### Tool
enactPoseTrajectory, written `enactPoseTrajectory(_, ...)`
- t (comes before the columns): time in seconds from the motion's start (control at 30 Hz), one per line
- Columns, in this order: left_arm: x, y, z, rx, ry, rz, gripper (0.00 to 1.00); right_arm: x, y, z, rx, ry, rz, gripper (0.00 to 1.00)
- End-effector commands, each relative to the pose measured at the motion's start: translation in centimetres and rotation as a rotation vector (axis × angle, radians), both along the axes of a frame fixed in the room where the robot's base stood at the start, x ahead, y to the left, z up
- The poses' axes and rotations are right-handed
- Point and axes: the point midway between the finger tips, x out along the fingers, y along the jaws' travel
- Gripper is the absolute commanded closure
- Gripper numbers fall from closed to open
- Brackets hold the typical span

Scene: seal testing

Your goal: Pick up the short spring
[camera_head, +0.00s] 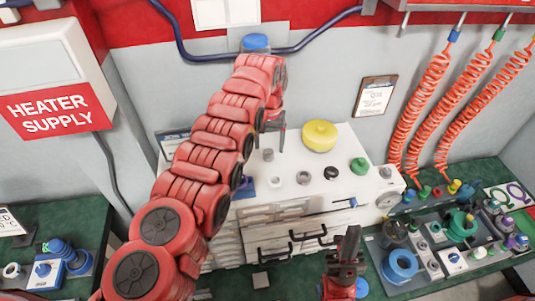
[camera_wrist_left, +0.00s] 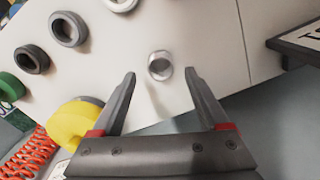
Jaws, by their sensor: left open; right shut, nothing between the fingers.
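A small grey metallic cylinder (camera_head: 268,155), which looks like the short spring, stands on the white cabinet top (camera_head: 350,145). In the left wrist view the short spring (camera_wrist_left: 160,66) is a shiny open ring, ahead of my open left fingers and centred between them, not gripped. My left gripper (camera_head: 270,134) is over the back of the cabinet top, partly hidden by its own arm; its two fingers (camera_wrist_left: 159,82) show apart and empty. My right gripper (camera_head: 349,238) is shut and empty in front of the cabinet drawers.
A white ring (camera_head: 275,182), grey ring (camera_head: 303,177), black ring (camera_head: 331,173) and green ring (camera_head: 359,166) stand in a row before the spring. A yellow round part (camera_head: 320,134) is to its right. A clipboard (camera_head: 375,96) hangs behind.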

Motion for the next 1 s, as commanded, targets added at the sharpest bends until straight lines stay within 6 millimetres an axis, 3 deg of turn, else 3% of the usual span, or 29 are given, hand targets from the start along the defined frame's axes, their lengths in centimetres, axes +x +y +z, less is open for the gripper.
enactPoseTrajectory(0.13, -0.3, -0.1, -2.3, 0.002, 0.007, 0.0, 0.22, 0.0, 0.0, 0.5, 0.0, 0.0, 0.0, 1.0)
enactPoseTrajectory(0.37, -0.2, -0.2, -2.6, 0.001, 0.002, 0.0, 0.22, 0.0, 0.0, 0.4, 0.0, 0.0, 0.0, 1.0)
enactPoseTrajectory(0.8, -0.2, -0.2, -2.6, 0.001, 0.003, 0.0, 1.0, 0.0, 0.0, 0.4, 0.0, 0.0, 0.0, 1.0)
enactPoseTrajectory(1.0, -0.2, -0.2, -2.6, 0.001, 0.003, 0.0, 1.0, 0.0, 0.0, 0.4, 0.0, 0.0, 0.0, 1.0)
